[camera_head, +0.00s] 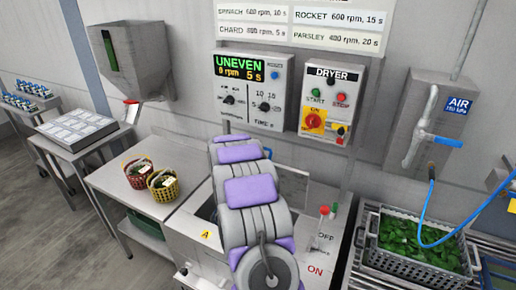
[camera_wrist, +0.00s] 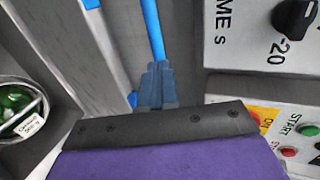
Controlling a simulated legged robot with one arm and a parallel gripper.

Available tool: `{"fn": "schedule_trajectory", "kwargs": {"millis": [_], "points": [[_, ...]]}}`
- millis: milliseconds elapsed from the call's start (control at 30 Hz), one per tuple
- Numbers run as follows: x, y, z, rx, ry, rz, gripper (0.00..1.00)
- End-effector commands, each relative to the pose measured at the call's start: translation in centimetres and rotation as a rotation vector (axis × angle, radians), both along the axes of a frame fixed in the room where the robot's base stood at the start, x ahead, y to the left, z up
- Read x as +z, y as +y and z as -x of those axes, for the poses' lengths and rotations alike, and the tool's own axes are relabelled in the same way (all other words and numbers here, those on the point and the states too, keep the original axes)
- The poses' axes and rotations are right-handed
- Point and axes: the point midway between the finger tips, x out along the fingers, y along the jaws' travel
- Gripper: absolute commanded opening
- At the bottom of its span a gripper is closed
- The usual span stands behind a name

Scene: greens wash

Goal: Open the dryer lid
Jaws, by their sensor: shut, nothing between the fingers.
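The dryer (camera_head: 190,235) is a steel cabinet at the bottom centre of the head view, largely hidden by my arm. A grey panel (camera_head: 292,185) shows behind my arm; it may be the raised lid, but I cannot be sure. In the wrist view a steel panel with a blue edge (camera_wrist: 92,55) runs down the left, and a blue bar (camera_wrist: 153,30) lies beyond my gripper (camera_wrist: 156,80). My gripper is shut and empty. Its tips line up with the bar; contact is unclear. A round metal-rimmed opening (camera_wrist: 42,98) with tagged greens (camera_wrist: 15,100) shows at left.
The display (camera_head: 240,67) reads UNEVEN, 0 rpm, 5 s. The DRYER control box (camera_head: 327,100) hangs beside it on the wall. Two small baskets (camera_head: 150,178) stand on the left table. A crate of greens (camera_head: 415,250) and a blue hose (camera_head: 428,205) are at right.

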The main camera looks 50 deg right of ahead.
Motion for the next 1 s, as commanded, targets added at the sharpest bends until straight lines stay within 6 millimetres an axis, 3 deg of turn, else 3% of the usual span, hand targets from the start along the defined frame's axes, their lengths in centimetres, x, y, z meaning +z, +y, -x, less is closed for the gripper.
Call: {"fn": "schedule_trajectory", "kwargs": {"millis": [1000], "points": [[0.7, -8.1, -1.9, -0.006, 0.024, -0.060, 0.00]]}}
